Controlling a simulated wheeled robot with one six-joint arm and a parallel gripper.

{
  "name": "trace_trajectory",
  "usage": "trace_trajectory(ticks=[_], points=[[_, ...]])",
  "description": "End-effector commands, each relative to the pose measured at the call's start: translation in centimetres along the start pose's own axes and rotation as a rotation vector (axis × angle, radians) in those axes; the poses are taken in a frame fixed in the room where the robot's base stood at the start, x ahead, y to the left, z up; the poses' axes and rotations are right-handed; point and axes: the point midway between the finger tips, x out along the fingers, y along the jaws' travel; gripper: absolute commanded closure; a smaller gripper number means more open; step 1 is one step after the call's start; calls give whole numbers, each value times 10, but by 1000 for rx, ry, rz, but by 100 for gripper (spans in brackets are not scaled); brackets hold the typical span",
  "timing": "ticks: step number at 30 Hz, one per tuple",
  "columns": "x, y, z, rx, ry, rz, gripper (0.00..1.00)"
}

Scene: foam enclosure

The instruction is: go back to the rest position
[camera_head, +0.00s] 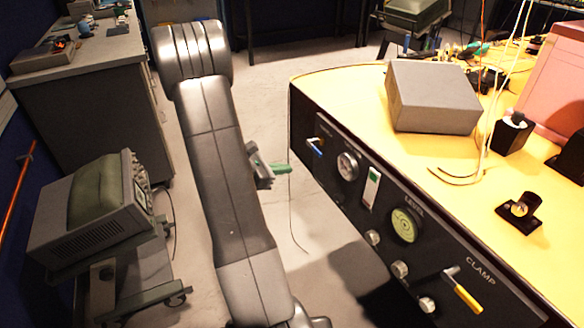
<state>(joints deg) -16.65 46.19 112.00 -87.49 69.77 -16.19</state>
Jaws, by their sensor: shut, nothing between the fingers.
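My arm stands upright through the middle of the view, its grey upper link running from the bottom edge to a thick ribbed joint at the top. My gripper (280,169) shows only in part, sticking out to the right from behind this link. Its green fingers look shut, with nothing between them. The rest of the gripper and its wrist are hidden behind the link. It is in the gap left of the yellow-topped console (350,88) and appears apart from it. No task object shows.
The console's black front carries dials, knobs and a yellow-handled clamp lever (463,292). A grey box (432,97) and a black holder (511,134) stand on top. At left are a wheeled instrument cart (95,215) and a grey cabinet (90,110). Bare floor (270,85) lies behind my arm.

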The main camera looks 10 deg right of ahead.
Motion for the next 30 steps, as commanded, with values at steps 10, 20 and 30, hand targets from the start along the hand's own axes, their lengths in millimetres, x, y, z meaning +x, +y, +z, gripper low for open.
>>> trace_trajectory(ticks=[10, 20, 30], points=[[-4, 0, 0, -1, 0, 0, 100], [14, -2, 0, 0, -1, -4, 100], [67, -4, 0, 0, 0, -5, 100]])
